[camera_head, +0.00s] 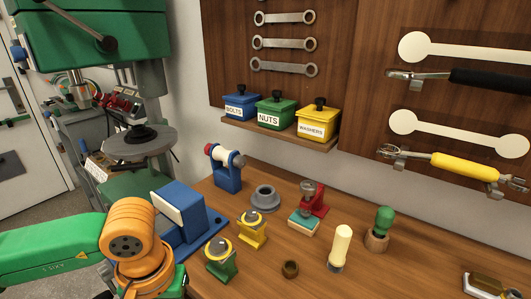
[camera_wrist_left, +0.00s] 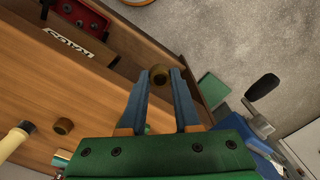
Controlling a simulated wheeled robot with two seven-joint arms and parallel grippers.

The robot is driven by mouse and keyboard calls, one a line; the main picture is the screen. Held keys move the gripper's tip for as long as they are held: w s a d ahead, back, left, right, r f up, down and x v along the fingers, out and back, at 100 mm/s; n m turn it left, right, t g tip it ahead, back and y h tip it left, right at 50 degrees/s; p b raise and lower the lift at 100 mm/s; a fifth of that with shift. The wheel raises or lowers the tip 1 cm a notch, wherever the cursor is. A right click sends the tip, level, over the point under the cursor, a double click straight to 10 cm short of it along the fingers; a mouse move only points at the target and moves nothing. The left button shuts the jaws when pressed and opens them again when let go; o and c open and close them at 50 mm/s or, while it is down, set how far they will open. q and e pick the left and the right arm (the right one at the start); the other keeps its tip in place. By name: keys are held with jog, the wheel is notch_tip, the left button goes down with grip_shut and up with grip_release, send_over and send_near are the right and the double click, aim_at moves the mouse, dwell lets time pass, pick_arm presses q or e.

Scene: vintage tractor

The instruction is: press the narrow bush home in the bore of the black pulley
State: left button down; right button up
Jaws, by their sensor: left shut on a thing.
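In the left wrist view my left gripper (camera_wrist_left: 160,78) is shut on a small bronze bush (camera_wrist_left: 160,75), held between its blue fingertips. I cannot tell from its size whether it is the narrow one. A second bronze bush (camera_wrist_left: 63,126) lies on the wooden bench. It is also in the head view (camera_head: 290,268), at the front of the bench. A dark round part (camera_head: 138,133) on the drill press's round table may be the black pulley; its bore is not clear. The left gripper's fingers are out of the head view. My right gripper is in neither view.
A blue vice-like block (camera_head: 182,215), yellow-topped stands (camera_head: 252,228), a grey flanged part (camera_head: 265,200), a red-and-green tool (camera_head: 308,205) and a pale-handled tool (camera_head: 340,245) crowd the bench (camera_head: 300,240). A green drill press (camera_head: 95,45) stands at left. Labelled bins (camera_head: 275,112) sit on a shelf.

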pick_arm(q)
jog(key=shift+s+a+f+m, duration=0.15)
jog(key=shift+a+f+m, duration=0.1)
jog(key=shift+m, duration=0.25)
jog(key=shift+d+r, duration=0.1)
jog(key=shift+d, duration=0.1)
jog(key=s+d+r+n+b, duration=0.2)
jog(key=d+r+n, duration=0.2)
jog(key=d+n, duration=0.45)
jog(key=s+d+r+n+b, duration=0.1)
jog(key=d+r+n+b, duration=0.3)
jog(key=n, duration=0.7)
jog(key=n+p, duration=0.4)
jog(key=n, duration=0.3)
send_over(266, 297)
jog(key=s, duration=0.2)
jog(key=f, duration=0.6)
jog(key=shift+s+f, duration=0.1)
jog(key=shift+s, duration=0.1)
jog(key=f, duration=0.1)
jog(key=f+p, duration=0.1)
jog(key=shift+w+f, duration=0.3)
jog(key=shift+f, duration=0.75)
jog(key=c, duration=0.6)
grip_release()
